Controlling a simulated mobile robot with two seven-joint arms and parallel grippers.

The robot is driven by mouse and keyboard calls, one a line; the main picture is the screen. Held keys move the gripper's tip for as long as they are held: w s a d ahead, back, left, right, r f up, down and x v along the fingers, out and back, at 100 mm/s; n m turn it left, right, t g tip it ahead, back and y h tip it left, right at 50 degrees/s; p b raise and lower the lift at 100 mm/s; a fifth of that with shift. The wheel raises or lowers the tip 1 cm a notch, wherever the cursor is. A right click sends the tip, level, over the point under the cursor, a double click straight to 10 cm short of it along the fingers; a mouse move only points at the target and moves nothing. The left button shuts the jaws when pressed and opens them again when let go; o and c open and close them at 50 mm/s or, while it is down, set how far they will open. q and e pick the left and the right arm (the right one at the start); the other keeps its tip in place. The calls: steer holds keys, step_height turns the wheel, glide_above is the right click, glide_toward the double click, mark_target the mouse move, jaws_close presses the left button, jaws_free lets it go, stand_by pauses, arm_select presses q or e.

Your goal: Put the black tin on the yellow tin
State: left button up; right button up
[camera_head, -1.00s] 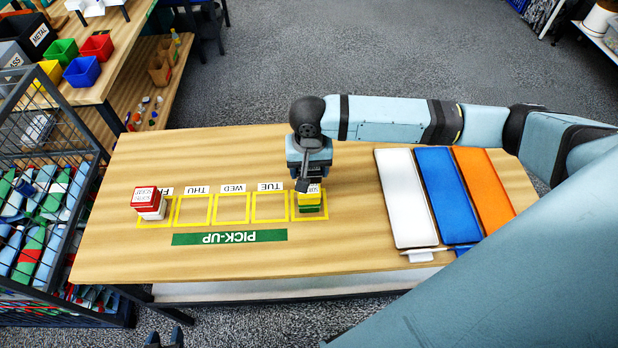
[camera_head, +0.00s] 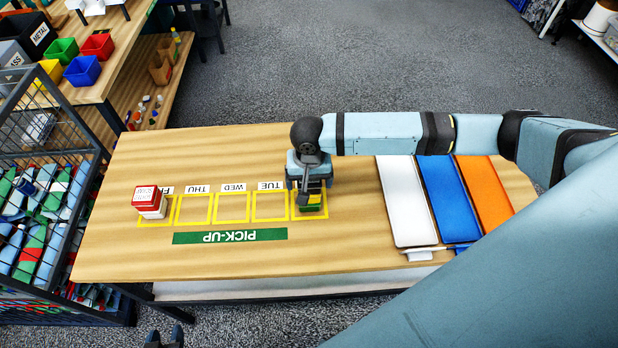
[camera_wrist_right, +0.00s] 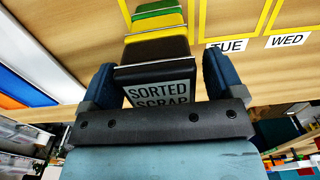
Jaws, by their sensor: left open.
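The black tin (camera_wrist_right: 160,85) is between the fingers of my right gripper (camera_head: 313,190), its "SORTED SCRAP" label facing the wrist camera. In the head view the black tin (camera_head: 315,185) is partly hidden by the gripper. It is right over the yellow tin (camera_head: 311,198), which shows in the wrist view (camera_wrist_right: 158,22) just beyond it. The two look lined up; I cannot tell whether they touch. The yellow tin is on a green tin (camera_head: 311,209). My left gripper (camera_head: 165,339) is open and empty at the bottom edge of the head view.
The wooden table (camera_head: 240,262) has a row of yellow outlined squares and a green PICK-UP strip (camera_head: 230,237). White (camera_head: 405,205), blue (camera_head: 447,200) and orange trays (camera_head: 485,195) lie right.

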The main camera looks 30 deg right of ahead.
steer(key=shift+r, duration=0.15)
step_height(320, 180, up, 12)
steer(key=b, duration=0.1)
stand_by(0.4)
stand_by(0.4)
